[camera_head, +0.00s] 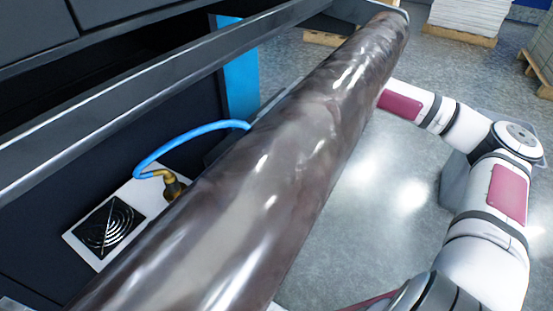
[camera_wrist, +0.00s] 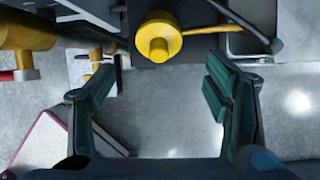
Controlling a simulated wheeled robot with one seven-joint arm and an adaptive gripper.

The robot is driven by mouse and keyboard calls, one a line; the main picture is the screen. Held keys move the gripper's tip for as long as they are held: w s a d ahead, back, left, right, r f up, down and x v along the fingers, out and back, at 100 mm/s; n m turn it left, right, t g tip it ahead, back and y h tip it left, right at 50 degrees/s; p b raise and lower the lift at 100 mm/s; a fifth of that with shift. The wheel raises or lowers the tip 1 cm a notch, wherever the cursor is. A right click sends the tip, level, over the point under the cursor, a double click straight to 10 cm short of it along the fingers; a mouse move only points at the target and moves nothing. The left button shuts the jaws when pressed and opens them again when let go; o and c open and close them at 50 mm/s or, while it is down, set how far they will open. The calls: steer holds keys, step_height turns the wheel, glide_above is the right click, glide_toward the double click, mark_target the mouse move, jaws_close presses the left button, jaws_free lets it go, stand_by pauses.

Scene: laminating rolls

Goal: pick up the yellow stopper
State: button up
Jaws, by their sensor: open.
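The yellow stopper (camera_wrist: 158,38), a round yellow piece with a smaller knob on its front, shows at the top middle of the wrist view on dark machinery. My gripper (camera_wrist: 160,72) is open and empty. Its two dark teal fingers stand to the left and right below the stopper in that view, with a gap between them and the stopper. In the head view my arm passes behind the large roll, so my gripper is hidden there. I cannot make out the stopper in the head view.
A large glossy film-wrapped roll (camera_head: 290,160) crosses the head view. A blue hose (camera_head: 190,130) and a brass fitting (camera_head: 173,187) are on its left. Another yellow part (camera_wrist: 25,35) is at the wrist view's upper left. Grey floor (camera_head: 370,190) lies open right of the roll.

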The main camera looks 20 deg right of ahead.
steer(key=p+x, duration=0.3)
steer(key=p, duration=0.1)
steer(key=shift+w+a+f, duration=0.15)
steer(key=shift+a+f, duration=0.15)
steer(key=shift+x, duration=1.2)
steer(key=shift+d, duration=0.1)
steer(key=shift+c, duration=0.3)
steer(key=c, duration=1.3)
steer(key=shift+o, duration=0.2)
steer(key=shift+r, duration=0.15)
